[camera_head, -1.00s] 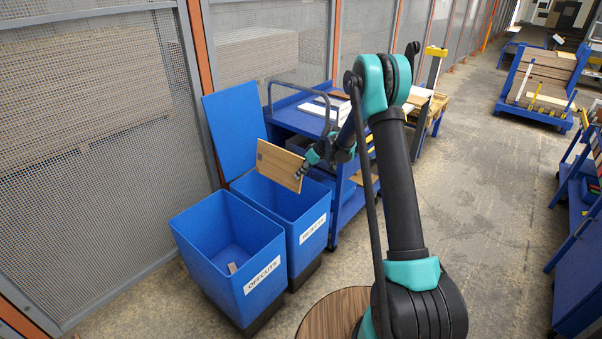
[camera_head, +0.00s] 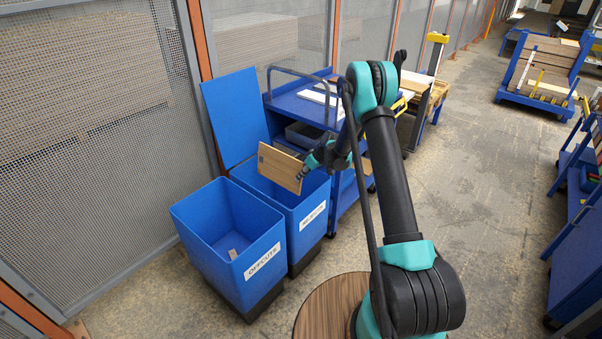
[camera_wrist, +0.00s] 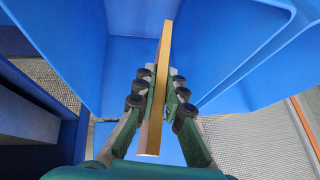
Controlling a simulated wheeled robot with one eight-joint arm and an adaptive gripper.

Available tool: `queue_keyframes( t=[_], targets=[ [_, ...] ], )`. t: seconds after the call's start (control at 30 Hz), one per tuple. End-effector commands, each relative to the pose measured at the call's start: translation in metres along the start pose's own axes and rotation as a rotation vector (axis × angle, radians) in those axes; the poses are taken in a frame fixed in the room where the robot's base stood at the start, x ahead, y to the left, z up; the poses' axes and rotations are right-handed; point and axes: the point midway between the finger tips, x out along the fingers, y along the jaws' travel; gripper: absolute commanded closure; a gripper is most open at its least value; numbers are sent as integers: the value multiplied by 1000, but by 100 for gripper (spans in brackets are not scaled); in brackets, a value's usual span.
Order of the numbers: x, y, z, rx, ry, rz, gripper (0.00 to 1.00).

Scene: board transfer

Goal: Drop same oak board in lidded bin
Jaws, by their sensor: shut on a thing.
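The oak board (camera_head: 280,168) is a light brown flat panel, held on edge over the mouth of the lidded blue bin (camera_head: 312,207). The bin's lid (camera_head: 236,115) stands open at the back. My gripper (camera_head: 307,168) is shut on the board near its right edge. In the wrist view my gripper (camera_wrist: 160,95) has its fingers on both faces of the oak board (camera_wrist: 166,45), which shows edge-on with blue bin walls beyond it. The bin's floor is hidden in the head view.
An open blue bin labelled OFFCUTS (camera_head: 215,265) stands beside the lidded bin, with a small piece (camera_head: 232,254) inside. A blue cart (camera_head: 300,103) stands just behind and right. A mesh fence (camera_head: 85,130) runs along the left.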

Motion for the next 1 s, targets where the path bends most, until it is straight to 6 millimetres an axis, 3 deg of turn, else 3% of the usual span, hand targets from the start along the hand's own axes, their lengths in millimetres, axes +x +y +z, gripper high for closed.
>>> queue_keyframes(
  t=[0.5,0.97,1.0],
  targets=[
    [33,8,19,0,1,0,100],
    [37,8,22,0,1,0,100],
    [37,8,22,0,1,0,85]
  ],
)
